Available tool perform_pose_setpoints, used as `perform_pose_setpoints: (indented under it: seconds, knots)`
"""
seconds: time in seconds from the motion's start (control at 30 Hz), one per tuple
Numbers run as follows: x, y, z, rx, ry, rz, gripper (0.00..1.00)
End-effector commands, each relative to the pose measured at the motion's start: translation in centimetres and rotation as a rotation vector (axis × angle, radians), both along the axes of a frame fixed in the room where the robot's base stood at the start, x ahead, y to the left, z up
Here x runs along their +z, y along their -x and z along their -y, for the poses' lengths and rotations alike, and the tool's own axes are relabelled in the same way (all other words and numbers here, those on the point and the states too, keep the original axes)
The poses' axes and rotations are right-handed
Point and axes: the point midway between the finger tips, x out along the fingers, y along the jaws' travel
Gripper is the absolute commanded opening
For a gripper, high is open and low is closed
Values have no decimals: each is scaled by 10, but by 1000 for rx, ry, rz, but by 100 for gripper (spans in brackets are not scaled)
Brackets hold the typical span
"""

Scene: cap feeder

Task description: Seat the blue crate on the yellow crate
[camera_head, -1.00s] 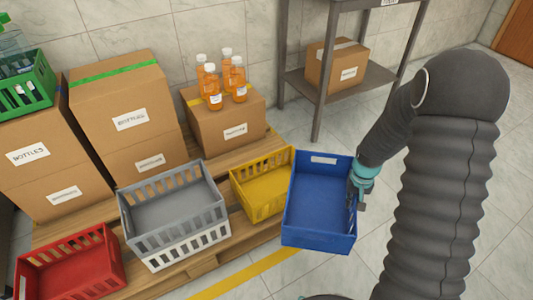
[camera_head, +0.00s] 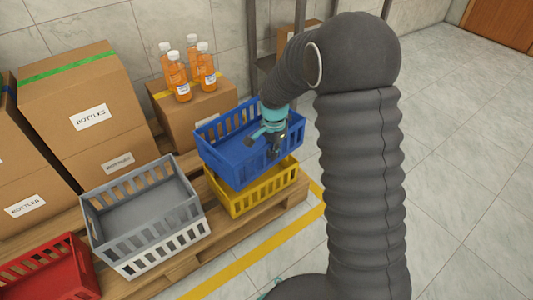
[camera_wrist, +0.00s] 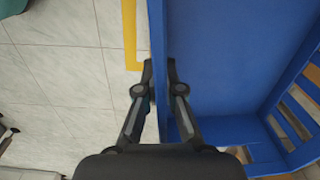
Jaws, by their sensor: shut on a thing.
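The blue crate (camera_head: 240,165) is held over the yellow crate (camera_head: 262,197), which stands on the pallet's right end. In the head view the blue crate covers most of the yellow crate's opening; I cannot tell whether they touch. The blue crate looks slightly offset to the upper left of the yellow one. In the wrist view my gripper (camera_wrist: 160,75) has one finger on each side of that blue wall, and the blue crate (camera_wrist: 235,60) is empty. The yellow crate is not seen there.
A grey crate (camera_head: 140,212) stands left of the yellow crate, with a red crate (camera_head: 50,272) farther left on the wooden pallet (camera_head: 185,262). Behind is a cardboard box (camera_head: 205,115) with orange bottles (camera_head: 178,75) on top. The floor at right is clear.

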Motion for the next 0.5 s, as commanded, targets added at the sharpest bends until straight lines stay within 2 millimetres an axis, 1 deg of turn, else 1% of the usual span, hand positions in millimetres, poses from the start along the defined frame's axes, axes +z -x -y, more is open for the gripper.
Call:
perform_pose_setpoints:
  seconds: [0.03, 0.13, 0.33, 0.5]
  knots:
    - [3, -3, -7, -33, -3, 7, 0]
    - [7, -4, -14, -92, -6, 6, 0]
    - [9, -5, -18, -139, -7, 5, 0]
    - [3, -4, -18, -139, -6, 4, 0]
